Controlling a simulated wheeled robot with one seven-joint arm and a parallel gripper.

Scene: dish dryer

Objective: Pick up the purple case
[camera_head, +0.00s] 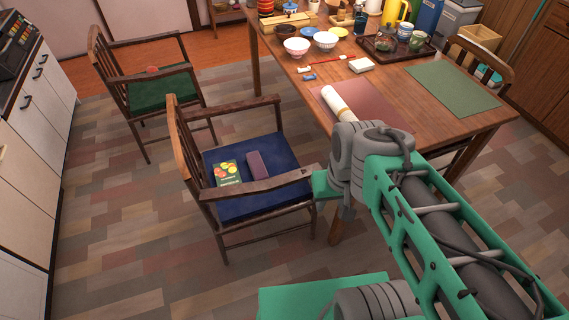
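The purple case (258,164) is a small, dull purple oblong box. It rests on the blue seat (270,194) of the wooden armchair, beside a dark green book or box with red and yellow fruit pictures (227,173). Nothing is touching the case from above. My green and grey arm reaches in from the lower right, and its bend is right of this chair, by the table edge. My gripper's fingers cannot be made out; they seem hidden behind my arm.
The chair's wooden armrest (258,187) runs in front of the case. The wooden table (400,85) at the right holds bowls, a rolled paper (337,103), mats and a tray. A green-seated chair (160,90) stands behind left. Tiled floor is clear at the left.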

